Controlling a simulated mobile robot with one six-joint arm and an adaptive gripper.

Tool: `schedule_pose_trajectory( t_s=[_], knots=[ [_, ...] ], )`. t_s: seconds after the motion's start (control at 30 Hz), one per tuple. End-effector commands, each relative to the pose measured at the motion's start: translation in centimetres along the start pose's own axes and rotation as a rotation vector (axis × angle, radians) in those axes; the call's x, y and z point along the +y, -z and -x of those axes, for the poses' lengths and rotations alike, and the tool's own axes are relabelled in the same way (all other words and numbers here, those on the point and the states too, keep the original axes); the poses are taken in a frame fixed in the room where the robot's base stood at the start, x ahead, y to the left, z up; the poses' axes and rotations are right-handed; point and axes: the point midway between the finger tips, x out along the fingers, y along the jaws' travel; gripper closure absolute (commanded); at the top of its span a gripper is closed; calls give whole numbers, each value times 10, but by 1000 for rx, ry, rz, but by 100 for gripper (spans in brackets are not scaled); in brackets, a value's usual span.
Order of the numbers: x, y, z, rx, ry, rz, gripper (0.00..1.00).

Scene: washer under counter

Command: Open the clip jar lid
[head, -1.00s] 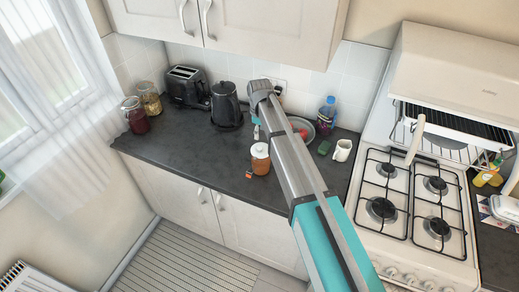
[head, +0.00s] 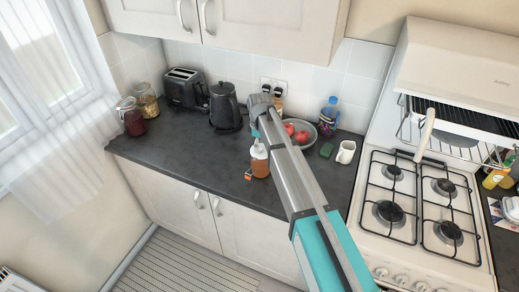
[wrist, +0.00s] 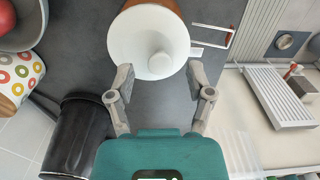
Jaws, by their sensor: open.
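The clip jar has an orange-brown body and a pale lid. In the head view the jar (head: 260,166) stands upright on the dark counter, its top partly hidden by my arm. In the wrist view its round white lid (wrist: 148,42) with a knob sits on the jar, looking closed. A pale wire loop (wrist: 213,36) sticks out at the lid's right; I cannot tell how it is fastened. My gripper (wrist: 160,85) is open and empty, its fingertips at either side of the lid's lower edge. I cannot tell whether they touch it.
A black kettle (head: 225,106), toaster (head: 185,88) and two jars stand left on the counter (head: 178,150). A bowl (head: 312,137) with red fruit, a blue-capped bottle (head: 329,114) and white jug (head: 346,151) are right, beside the hob (head: 412,205). The counter's front left is clear.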

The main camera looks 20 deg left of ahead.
Motion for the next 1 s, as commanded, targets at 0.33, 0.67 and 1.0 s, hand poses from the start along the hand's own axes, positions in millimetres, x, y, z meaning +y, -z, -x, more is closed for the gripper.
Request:
schedule_pose_trajectory(
  t_s=[0.33,0.67,1.0],
  knots=[
    [0,0,-7,0,0,0,32],
    [0,0,-7,0,0,0,55],
    [0,0,-7,0,0,0,100]
  ],
)
